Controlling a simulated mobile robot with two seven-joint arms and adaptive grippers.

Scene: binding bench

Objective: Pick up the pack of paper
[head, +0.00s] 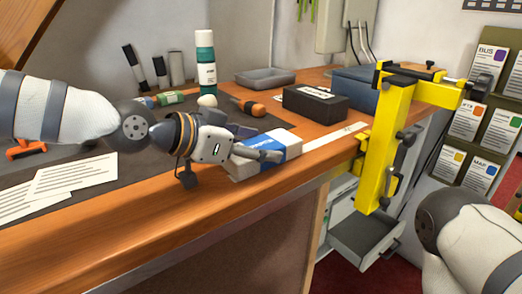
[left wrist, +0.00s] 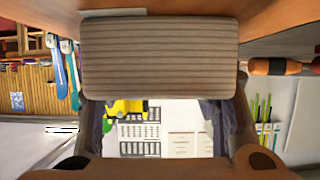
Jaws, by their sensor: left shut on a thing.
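The pack of paper (head: 286,143) is a white and blue block near the front edge of the bench. In the left wrist view its striped edge of stacked sheets (left wrist: 160,58) fills the upper middle. My left gripper (head: 256,143) is shut on the near left end of the pack, with a finger to each side of it in the left wrist view (left wrist: 165,98). The pack looks low over the wood; I cannot tell whether it touches. My right arm shows at the lower right, but its gripper is out of view.
A yellow clamp (head: 388,140) grips the bench edge at right, above an open drawer (head: 366,238). White sheets (head: 73,178) lie at left.

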